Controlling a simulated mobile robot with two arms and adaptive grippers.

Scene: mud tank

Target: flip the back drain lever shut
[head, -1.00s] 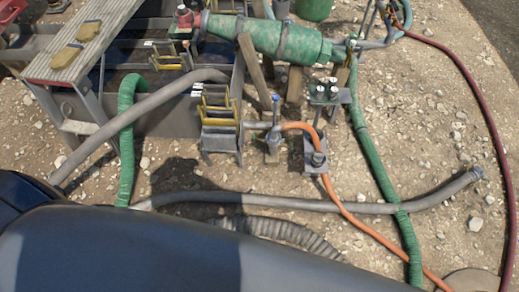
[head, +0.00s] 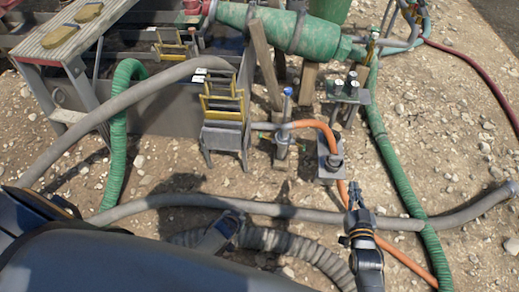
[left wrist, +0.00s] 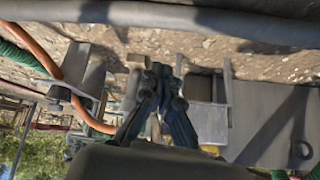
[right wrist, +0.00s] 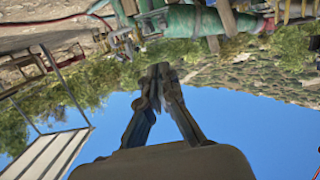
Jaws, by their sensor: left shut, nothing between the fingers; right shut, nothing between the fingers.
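A valve with an upright blue-tipped handle (head: 287,93) stands on the short pipe at the tank's end, where the orange hose (head: 325,130) begins. It may be the back drain lever; I cannot tell for sure. My right gripper (head: 356,190) is shut and empty, in front of and to the right of the valve, above the orange hose. It also points at sky and trees in the right wrist view (right wrist: 157,72). My left gripper (head: 236,218) is lower left of the valve, mostly hidden in the head view. In the left wrist view (left wrist: 160,68) its fingers are shut and empty.
The tank (head: 170,108) with yellow-topped brackets (head: 222,105) stands at the left. A grey hose (head: 285,209) and a ribbed hose (head: 275,241) cross the ground before it. A pedestal (head: 330,165) and green hose (head: 392,170) are at the right. Stony ground lies between.

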